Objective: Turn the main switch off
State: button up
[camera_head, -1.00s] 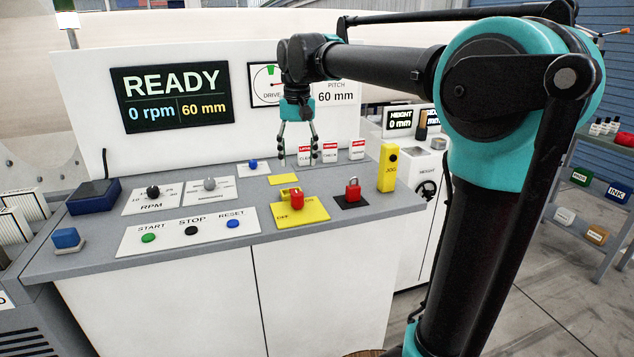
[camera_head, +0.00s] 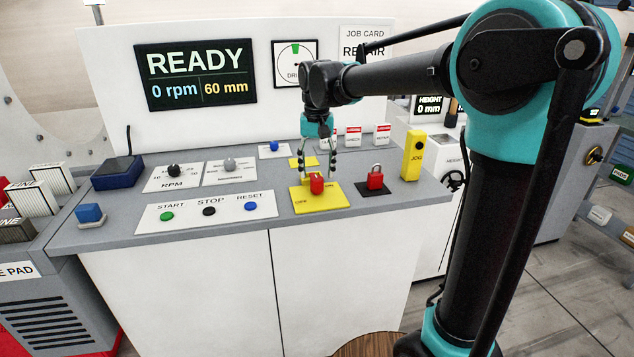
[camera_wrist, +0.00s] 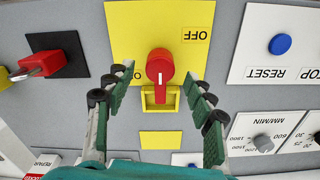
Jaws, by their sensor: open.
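The main switch is a red rotary handle (camera_head: 317,184) on a yellow plate (camera_head: 305,203) on the console top. The plate's "OFF" label is to the right of the handle; part of an "ON" label shows to the left. A yellow hasp is at the handle's lower side. My gripper (camera_head: 319,174) is open above and just behind the switch. Its fingers (camera_wrist: 160,85) stand on either side of the handle, apparently not touching it.
A red padlock (camera_head: 375,178) stands on a black pad right of the switch, with a yellow JOG post (camera_head: 413,155) beyond. START, STOP and RESET buttons (camera_head: 209,211) are on a white panel to the left. Small red-topped tags (camera_head: 353,137) stand behind.

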aim_at(317, 178)
jog(key=shift+f, duration=2.25)
jog(key=c, duration=1.2)
